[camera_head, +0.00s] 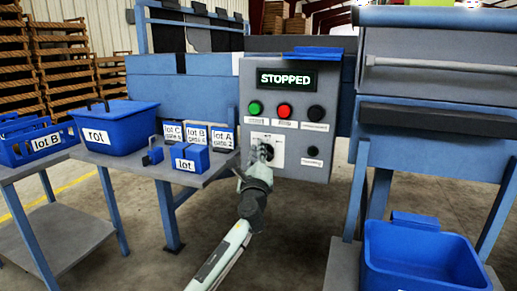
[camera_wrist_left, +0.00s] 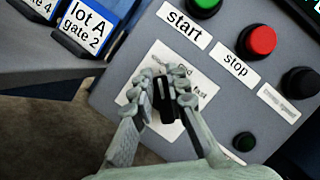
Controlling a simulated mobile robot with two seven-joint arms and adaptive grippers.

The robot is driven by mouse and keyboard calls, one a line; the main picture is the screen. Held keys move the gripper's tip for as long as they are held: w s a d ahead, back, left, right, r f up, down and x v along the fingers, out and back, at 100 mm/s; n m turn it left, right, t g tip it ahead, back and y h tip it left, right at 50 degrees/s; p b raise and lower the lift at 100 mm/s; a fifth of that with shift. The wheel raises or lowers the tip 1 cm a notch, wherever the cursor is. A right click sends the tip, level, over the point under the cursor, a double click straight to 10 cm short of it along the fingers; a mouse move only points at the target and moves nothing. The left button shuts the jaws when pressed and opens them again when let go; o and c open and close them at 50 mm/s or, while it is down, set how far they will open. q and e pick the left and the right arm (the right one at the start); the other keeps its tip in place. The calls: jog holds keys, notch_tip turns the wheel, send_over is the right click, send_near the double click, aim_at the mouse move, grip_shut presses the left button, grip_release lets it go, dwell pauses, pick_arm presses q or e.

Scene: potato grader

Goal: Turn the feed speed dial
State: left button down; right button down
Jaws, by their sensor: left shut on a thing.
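The grey control panel (camera_head: 323,169) carries a white plate (camera_head: 277,142) marked with a scale; the word "fast" is readable in the left wrist view. The black feed speed dial (camera_wrist_left: 167,106) stands at the middle of this plate. My left gripper (camera_head: 264,153) is at the plate, and in the left wrist view its fingers (camera_wrist_left: 163,90) are shut on the dial, one on each side. The fingers hide much of the dial and part of the scale. My right gripper is in neither view.
The display (camera_head: 286,79) reads STOPPED. A green start button (camera_head: 255,108), a red stop button (camera_head: 285,111) and a black knob (camera_head: 316,113) sit above the plate. Lot cards (camera_head: 222,138) and blue boxes stand on the left table. A blue crate (camera_head: 422,282) is lower right.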

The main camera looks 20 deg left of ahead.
pick_arm(q)
jog(key=shift+f+n, duration=0.1)
jog(key=shift+n, duration=0.2)
jog(key=c, duration=1.5)
grip_release()
jog(key=v, duration=1.2)
jog(key=shift+d, duration=0.1)
